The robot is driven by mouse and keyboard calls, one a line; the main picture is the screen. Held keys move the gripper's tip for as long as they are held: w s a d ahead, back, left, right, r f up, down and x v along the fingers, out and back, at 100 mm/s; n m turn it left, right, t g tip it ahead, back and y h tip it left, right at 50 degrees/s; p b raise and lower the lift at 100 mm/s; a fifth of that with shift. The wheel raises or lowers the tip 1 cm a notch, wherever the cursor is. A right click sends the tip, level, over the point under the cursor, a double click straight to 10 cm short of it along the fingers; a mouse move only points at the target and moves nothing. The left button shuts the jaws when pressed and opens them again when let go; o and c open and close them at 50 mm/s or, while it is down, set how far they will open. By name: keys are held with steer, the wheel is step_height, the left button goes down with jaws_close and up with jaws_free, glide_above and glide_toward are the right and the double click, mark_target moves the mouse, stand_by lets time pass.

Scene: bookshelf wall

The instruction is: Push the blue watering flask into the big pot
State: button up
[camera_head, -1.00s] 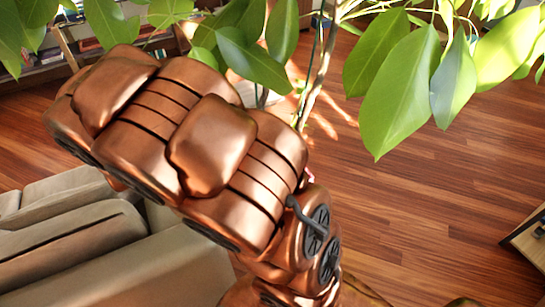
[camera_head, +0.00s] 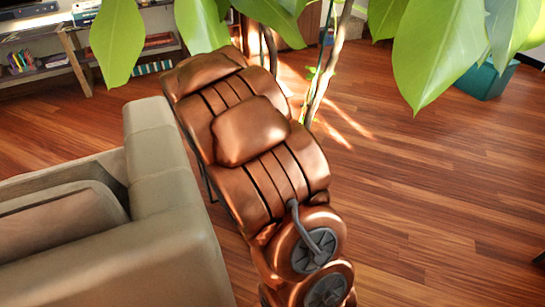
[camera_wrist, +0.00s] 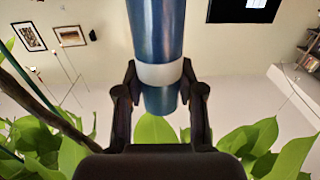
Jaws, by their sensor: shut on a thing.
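The blue flask (camera_wrist: 158,28) is metallic blue with a pale grey band round it. In the wrist view it stands out from between the fingers of my gripper (camera_wrist: 160,78), which is shut on it. Its upper end runs out of the frame. In the head view my copper arm hides the gripper and the flask. A teal box-like container (camera_head: 487,78) stands on the floor at the upper right; I cannot tell whether it is the big pot. The foot of the plant with thin stems (camera_head: 322,75) is hidden behind my arm.
A beige sofa (camera_head: 165,190) is close on the left. Large green leaves (camera_head: 440,45) hang across the top, and leaves also show below the gripper in the wrist view. Shelves (camera_head: 40,72) stand at the back left.

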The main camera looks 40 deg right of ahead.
steer(key=s+d+f+b, duration=0.3)
steer(key=d+f+b, duration=0.5)
steer(key=f, duration=0.3)
steer(key=s+d+f+b, duration=0.4)
steer(key=d+f+b, duration=0.3)
steer(key=f+b, duration=0.4)
steer(key=s+d+f+b, duration=0.4)
steer(key=d+f+b, duration=0.4)
steer(key=f, duration=0.4)
steer(key=shift+d+b, duration=0.35)
steer(key=shift+b, duration=0.35)
steer(key=shift+f+p, duration=0.1)
steer(key=shift+p, duration=0.85)
